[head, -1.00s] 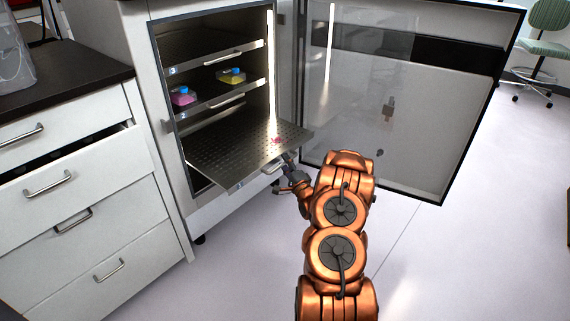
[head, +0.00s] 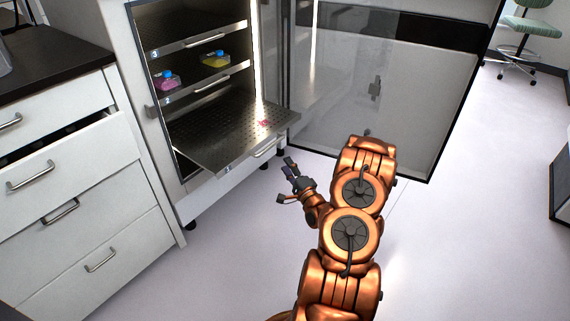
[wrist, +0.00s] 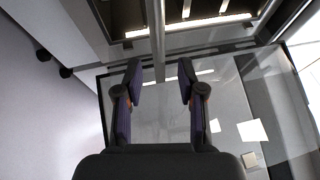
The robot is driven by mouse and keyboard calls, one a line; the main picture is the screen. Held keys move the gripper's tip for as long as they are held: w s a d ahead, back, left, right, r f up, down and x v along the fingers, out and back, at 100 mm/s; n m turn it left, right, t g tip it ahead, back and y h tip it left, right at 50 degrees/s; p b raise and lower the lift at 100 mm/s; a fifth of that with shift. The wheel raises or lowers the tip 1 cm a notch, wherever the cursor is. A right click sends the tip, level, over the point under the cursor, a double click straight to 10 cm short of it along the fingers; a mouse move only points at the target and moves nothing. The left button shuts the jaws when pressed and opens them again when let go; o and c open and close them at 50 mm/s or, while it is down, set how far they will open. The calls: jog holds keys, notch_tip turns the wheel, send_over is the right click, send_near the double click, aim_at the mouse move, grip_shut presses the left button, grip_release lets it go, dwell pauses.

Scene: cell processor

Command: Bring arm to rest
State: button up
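My copper-coloured arm (head: 352,232) reaches up from the bottom of the head view, bent to the left at its end. My gripper (head: 288,182) is in front of and below the pulled-out perforated shelf (head: 215,135) of the open incubator, apart from it. The wrist view looks past the fingers at the open glass door and the cabinet edge.
A pink flask (head: 168,80) and a yellow flask (head: 214,60) sit on the middle shelf. White drawers (head: 75,200), one slightly open, are at left.

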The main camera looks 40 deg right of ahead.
dwell(0.7)
jog(key=w+a+r+n+g+y+p, duration=0.2)
jog(key=w+a+r+n+g+p, duration=0.15)
jog(key=a+r+n+p, duration=0.35)
jog(key=w+a+r+n+g+y+p, duration=0.1)
jog(key=w+a+r+n+g+p, duration=0.3)
jog(key=r, duration=0.5)
jog(key=s+a+r+n+g+p, duration=0.2)
jog(key=s+a+r+g+p, duration=0.2)
jog(key=r, duration=0.4)
jog(key=s+a+r+n+g+p, duration=0.3)
jog(key=s+a+r+p, duration=0.2)
jog(key=s+a+r, duration=0.3)
jog(key=s+a+r+n+g+y+p, duration=0.1)
jog(key=s+a+r+p, duration=0.4)
jog(key=s, duration=1.2)
jog(key=s+a+r+n+g+y+p, duration=0.1)
jog(key=s+a+r+n+g+p, duration=0.3)
jog(key=s+a+r, duration=0.7)
notch_tip(320, 180, up, 3)
jog(key=shift+s+a+f+n+g+p, duration=0.2)
jog(key=shift+s+a+n+g+p, duration=0.15)
jog(key=shift+s+g, duration=0.5)
